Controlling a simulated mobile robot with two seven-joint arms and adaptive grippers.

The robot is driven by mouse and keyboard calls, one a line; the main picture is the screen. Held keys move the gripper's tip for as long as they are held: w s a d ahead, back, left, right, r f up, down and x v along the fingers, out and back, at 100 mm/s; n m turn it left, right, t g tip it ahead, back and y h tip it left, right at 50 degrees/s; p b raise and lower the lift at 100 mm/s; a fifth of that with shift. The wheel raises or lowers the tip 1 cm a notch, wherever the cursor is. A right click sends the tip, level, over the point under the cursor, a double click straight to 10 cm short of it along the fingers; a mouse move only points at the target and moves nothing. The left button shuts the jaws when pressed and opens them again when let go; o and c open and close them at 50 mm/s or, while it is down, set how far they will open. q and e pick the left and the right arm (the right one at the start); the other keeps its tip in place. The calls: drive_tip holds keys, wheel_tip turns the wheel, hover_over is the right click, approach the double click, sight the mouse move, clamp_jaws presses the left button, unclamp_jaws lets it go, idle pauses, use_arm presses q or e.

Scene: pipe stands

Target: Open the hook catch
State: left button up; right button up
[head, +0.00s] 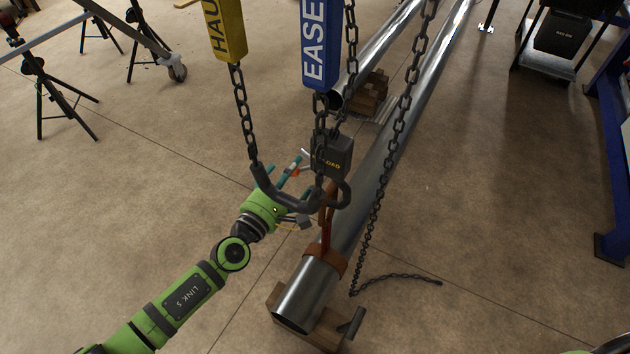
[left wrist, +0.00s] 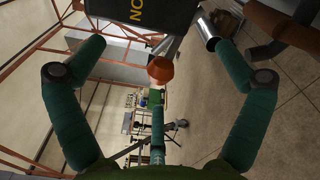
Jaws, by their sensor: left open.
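A dark block with yellow lettering (head: 331,156) hangs on chains above the pipe, with a dark hook (head: 340,196) below it. A silver lever with an orange tip (head: 296,172) sticks out on the block's left side; I take it for the catch. In the left wrist view the orange tip (left wrist: 160,70) lies between my spread teal fingers, with the block (left wrist: 140,12) beyond. My left gripper (head: 284,168) is open and empty beside the block; I see no finger clearly touching the tip. My right gripper is out of view.
A steel pipe (head: 310,292) rests on wooden blocks, wrapped by a brown strap. A curved dark bar (head: 290,200) hangs from the yellow-tagged chain close to my left gripper. A loose chain (head: 375,215) hangs to the right.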

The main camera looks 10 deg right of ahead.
use_arm(q)
drive_tip(key=v, duration=0.9)
idle(0.4)
